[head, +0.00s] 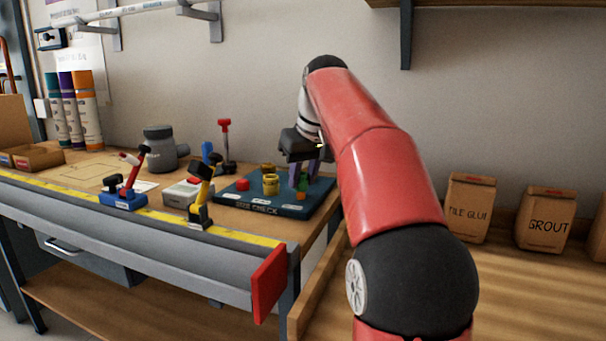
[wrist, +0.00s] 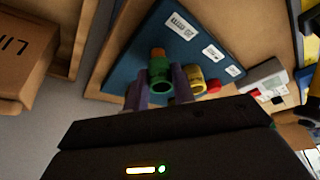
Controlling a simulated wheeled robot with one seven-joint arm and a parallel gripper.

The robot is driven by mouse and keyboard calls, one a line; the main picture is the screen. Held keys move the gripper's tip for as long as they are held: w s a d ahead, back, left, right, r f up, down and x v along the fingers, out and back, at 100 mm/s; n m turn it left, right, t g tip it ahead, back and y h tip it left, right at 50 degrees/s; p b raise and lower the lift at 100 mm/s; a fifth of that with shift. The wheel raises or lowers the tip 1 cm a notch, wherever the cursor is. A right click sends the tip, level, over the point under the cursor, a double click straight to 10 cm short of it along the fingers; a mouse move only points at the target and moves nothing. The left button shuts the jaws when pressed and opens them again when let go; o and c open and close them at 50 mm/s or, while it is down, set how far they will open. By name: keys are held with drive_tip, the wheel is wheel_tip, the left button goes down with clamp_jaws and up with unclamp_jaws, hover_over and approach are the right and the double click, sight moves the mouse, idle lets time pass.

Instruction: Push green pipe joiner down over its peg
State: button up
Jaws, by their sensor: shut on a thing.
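The green pipe joiner (wrist: 160,77) is between the two purple-grey fingers of my gripper (wrist: 159,84), which is shut on it. In the head view the joiner (head: 303,184) shows low over the right part of the blue size-check board (head: 230,201), just below the fingertips of my gripper (head: 303,175). An orange piece (wrist: 158,52) shows right beside the joiner's far end in the wrist view. A peg under the joiner is hidden, so I cannot tell whether the joiner is around it.
A yellow joiner (head: 271,185) and a red piece (head: 243,184) stand on the board left of my gripper. Clamp-like tools (head: 199,195) stand along the bench's front edge. A grey jar (head: 160,148) is farther back. Paper bags (head: 468,208) stand at right.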

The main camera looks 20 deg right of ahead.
drive_tip(key=shift+f+b, duration=0.4)
drive_tip(key=shift+f, duration=0.3)
drive_tip(key=o, duration=1)
drive_tip(key=p+v, duration=0.2)
drive_tip(key=v, duration=0.5)
drive_tip(key=shift+s+r, duration=0.15)
drive_tip(key=shift+r, duration=0.25)
